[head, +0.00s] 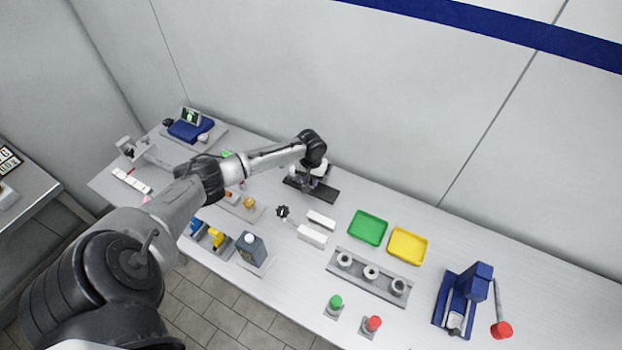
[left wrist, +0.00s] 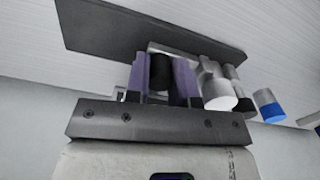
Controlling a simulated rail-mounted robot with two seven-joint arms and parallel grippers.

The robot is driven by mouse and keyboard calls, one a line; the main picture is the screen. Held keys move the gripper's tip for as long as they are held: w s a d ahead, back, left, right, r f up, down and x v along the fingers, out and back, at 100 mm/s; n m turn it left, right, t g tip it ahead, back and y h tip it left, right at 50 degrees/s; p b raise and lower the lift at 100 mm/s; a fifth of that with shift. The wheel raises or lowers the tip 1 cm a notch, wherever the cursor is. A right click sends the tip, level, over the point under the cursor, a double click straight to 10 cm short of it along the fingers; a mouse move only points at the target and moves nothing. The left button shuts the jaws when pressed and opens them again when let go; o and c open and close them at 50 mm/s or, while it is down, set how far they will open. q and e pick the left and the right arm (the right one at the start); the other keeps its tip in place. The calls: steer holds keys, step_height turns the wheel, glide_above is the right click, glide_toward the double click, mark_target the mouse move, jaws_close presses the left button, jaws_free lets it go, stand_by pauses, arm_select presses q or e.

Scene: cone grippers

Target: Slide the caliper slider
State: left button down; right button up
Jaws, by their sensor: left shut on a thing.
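My left gripper (head: 307,183) is low over a dark base board (head: 327,192) at the back of the bench, pointing down. In the left wrist view its two purple fingers (left wrist: 161,78) are shut on a short black cylindrical piece (left wrist: 160,72), which looks like the caliper slider's grip. The dark board (left wrist: 95,30) lies just beyond the fingertips. A light grey bar, likely part of the caliper, shows partly behind the fingers. Pale cylindrical pieces (left wrist: 218,95) stand right beside the fingers. The arm and fingers hide most of the caliper. My right gripper is not in view.
Two white blocks (head: 312,236) lie in front of the board. A green tray (head: 368,228) and a yellow tray (head: 408,246) stand to the right. A blue device (head: 189,130) is at the back left.

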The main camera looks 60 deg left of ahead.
arm_select(q)
steer(key=shift+w+d+r+p, duration=0.2)
steer(key=shift+d+p, duration=0.25)
steer(key=shift+p, duration=0.15)
steer(key=shift+w+d+p, duration=0.55)
steer(key=shift+d+p, duration=0.1)
steer(key=shift+d, duration=0.2)
steer(key=shift+f, duration=0.15)
steer(key=c, duration=1)
jaws_free()
steer(key=shift+d, duration=0.1)
steer(key=shift+o, duration=0.2)
